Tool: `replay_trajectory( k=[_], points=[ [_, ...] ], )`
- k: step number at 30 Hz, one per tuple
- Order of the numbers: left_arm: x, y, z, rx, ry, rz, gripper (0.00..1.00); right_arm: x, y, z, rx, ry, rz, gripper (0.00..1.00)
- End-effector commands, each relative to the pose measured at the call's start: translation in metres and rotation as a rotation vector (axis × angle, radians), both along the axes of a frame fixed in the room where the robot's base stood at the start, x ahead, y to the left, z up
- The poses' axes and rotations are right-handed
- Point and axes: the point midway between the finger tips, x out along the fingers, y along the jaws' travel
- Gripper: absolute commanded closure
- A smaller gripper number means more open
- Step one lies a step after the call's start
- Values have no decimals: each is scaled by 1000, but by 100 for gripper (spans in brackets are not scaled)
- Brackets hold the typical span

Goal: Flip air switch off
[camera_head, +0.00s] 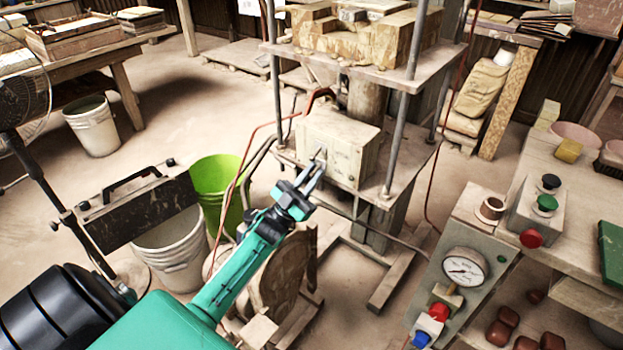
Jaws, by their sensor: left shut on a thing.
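The air switch (322,152) is a small lever on the front of a pale, dusty box (345,138) on the lower shelf of the press. My left gripper (317,172) reaches up from the lower left, and its fingertips are at the lever, shut on it. The fingers hide part of the switch, so I cannot tell which way the lever points. My right gripper is not in view.
The press's metal posts (411,40) rise on both sides of the box. Red hoses hang nearby. A green bucket (215,178) and a white bucket (175,250) stand at left. A control panel with a gauge (464,267) stands at right.

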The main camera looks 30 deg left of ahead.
Motion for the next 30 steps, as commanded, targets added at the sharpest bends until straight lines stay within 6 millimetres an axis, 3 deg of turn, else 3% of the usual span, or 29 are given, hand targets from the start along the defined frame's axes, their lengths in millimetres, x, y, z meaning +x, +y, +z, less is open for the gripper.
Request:
replay_trajectory(
  k=[14,15,17,26,30],
  points=[
    [0,0,-1,-1,-3,1,100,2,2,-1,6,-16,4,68],
    [0,0,-1,-1,-3,1,77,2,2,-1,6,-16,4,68],
    [0,0,-1,-1,-3,1,65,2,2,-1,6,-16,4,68],
    [-1,1,-2,0,-3,0,65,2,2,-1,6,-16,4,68],
    [-9,5,-13,1,0,1,65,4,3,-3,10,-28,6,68]
  ],
)
